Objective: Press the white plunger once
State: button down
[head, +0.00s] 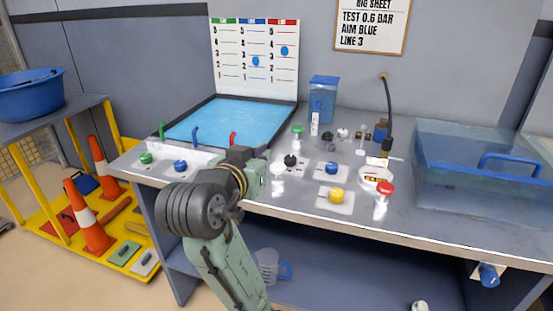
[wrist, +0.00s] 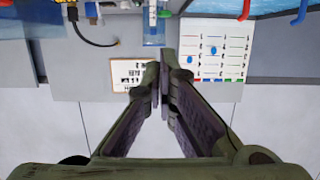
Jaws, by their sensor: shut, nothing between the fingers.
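A white plunger (head: 278,170) with a pale round top stands upright near the front of the counter in the head view. My gripper (head: 262,158) is just left of it in the picture, partly hidden by my own wrist. I cannot tell the exact gap or height between them. In the wrist view my gripper (wrist: 162,76) has its fingers together, empty, pointing toward the back wall. The white plunger cannot be made out in the wrist view.
A green plunger (head: 297,130) and a red plunger (head: 384,188) stand nearby. Black (head: 290,160), blue (head: 331,168) and yellow (head: 336,195) knobs sit between them. A blue pool (head: 235,118) lies behind left, a clear tank (head: 470,170) right.

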jog(key=shift+w, duration=0.1)
jog(key=p, duration=0.3)
send_over(278, 170)
notch_tip(278, 170, down, 2)
jog(key=shift+f, duration=0.15)
jog(key=shift+a+f, duration=0.2)
jog(key=shift+f, duration=1.85)
